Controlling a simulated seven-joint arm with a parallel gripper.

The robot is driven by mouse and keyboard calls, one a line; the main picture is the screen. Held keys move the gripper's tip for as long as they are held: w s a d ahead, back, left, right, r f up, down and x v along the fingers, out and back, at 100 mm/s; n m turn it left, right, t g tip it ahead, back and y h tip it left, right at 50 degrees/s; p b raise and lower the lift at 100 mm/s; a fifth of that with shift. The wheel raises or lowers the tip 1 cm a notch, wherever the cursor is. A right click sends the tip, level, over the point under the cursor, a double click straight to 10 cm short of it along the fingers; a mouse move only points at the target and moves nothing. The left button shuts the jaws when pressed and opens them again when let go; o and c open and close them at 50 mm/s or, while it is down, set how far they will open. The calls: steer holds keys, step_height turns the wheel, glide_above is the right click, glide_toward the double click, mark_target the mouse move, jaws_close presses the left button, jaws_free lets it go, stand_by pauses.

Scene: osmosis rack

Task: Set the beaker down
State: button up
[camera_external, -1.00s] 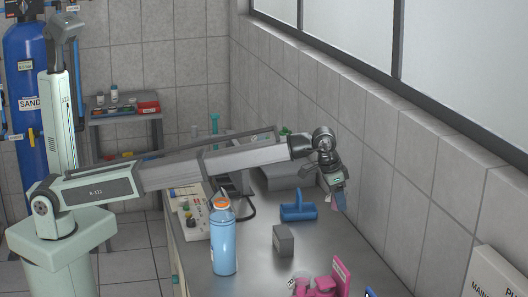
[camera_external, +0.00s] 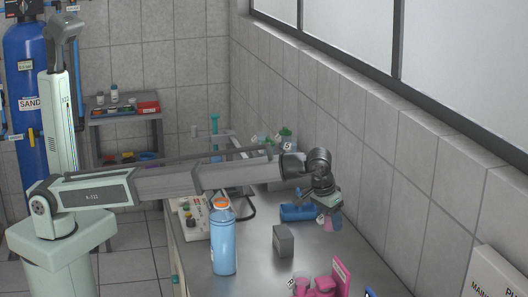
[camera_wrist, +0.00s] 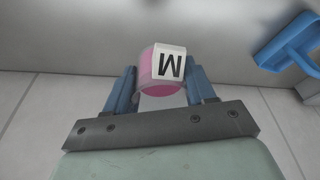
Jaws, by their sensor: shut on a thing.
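My gripper (camera_wrist: 162,88) is shut on a small beaker (camera_wrist: 149,63), with a blue finger on each side of it. The beaker has pink contents and a white label with a dark letter that looks like an M. In the external view my gripper (camera_external: 331,212) points down over the right part of the bench, and the pinkish beaker (camera_external: 328,224) shows between the fingers. The beaker is close to the bench top, but I cannot tell whether it touches.
A blue holder (camera_external: 298,212) sits just left of my gripper; it also shows in the wrist view (camera_wrist: 288,43). A grey block (camera_external: 283,240), a blue bottle (camera_external: 223,240) and a pink stand (camera_external: 325,285) are nearer the camera.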

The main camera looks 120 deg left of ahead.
mark_target(323, 220)
steer(key=shift+f+n, duration=0.2)
steer(key=shift+n, duration=0.1)
steer(key=shift+f, duration=4.8)
steer(key=shift+f, duration=0.15)
steer(key=o, duration=1)
steer(key=shift+o, duration=0.2)
steer(key=v, duration=1.2)
steer(key=shift+o, duration=0.3)
